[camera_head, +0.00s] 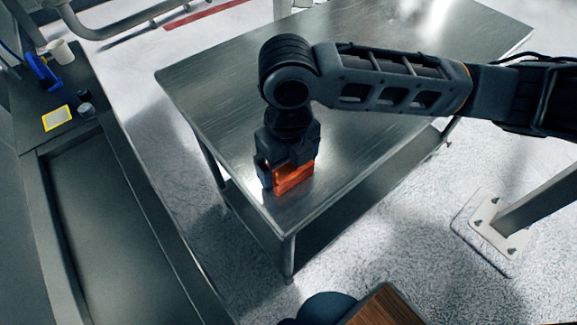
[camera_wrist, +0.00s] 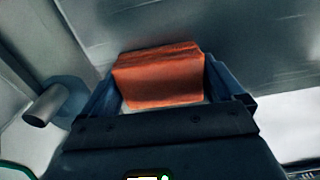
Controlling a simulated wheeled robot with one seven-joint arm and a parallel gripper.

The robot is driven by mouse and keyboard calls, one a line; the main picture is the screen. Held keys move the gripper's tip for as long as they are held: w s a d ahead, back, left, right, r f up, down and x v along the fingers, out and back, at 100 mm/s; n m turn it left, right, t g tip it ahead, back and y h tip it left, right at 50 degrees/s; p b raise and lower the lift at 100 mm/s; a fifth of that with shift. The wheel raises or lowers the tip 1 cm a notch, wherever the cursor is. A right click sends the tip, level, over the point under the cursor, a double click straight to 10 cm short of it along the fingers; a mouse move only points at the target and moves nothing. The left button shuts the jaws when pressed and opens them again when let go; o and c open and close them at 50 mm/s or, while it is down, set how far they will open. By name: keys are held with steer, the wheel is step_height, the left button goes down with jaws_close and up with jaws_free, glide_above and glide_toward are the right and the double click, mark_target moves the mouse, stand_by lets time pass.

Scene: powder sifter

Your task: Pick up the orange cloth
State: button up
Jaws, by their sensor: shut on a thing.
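The orange cloth (camera_head: 294,178) is a folded block near the front corner of the steel table (camera_head: 330,165). My gripper (camera_head: 272,182) points down over the table at that corner and is shut on the cloth. In the wrist view the cloth (camera_wrist: 160,78) sits between the two fingers of my gripper (camera_wrist: 160,95), one on each side of it. Part of the cloth is hidden by the gripper in the head view. I cannot tell whether the cloth's underside touches the table.
The rest of the steel tabletop is bare. At left, a dark counter holds a white cup (camera_head: 60,52), a blue object (camera_head: 42,72), a yellow-edged card (camera_head: 57,118) and a small dark round item (camera_head: 85,109). A post with a bolted base plate (camera_head: 497,233) stands at right.

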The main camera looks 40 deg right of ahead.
steer(key=shift+r, duration=0.1)
steer(key=shift+r, duration=0.45)
steer(key=r, duration=0.2)
steer(key=r+b, duration=0.1)
steer(key=shift+d+r, duration=0.1)
steer(key=shift+d, duration=0.15)
steer(key=s+d+r+b, duration=0.1)
steer(key=s+d+r, duration=0.1)
steer(key=d, duration=0.3)
steer(key=s+d+r+b, duration=0.1)
steer(key=s+d+r, duration=0.1)
steer(key=d+r, duration=0.2)
steer(key=shift+s+d+r, duration=0.35)
steer(key=shift+d+r, duration=0.05)
steer(key=shift+d, duration=0.25)
steer(key=o, duration=0.5)
steer(key=c, duration=0.4)
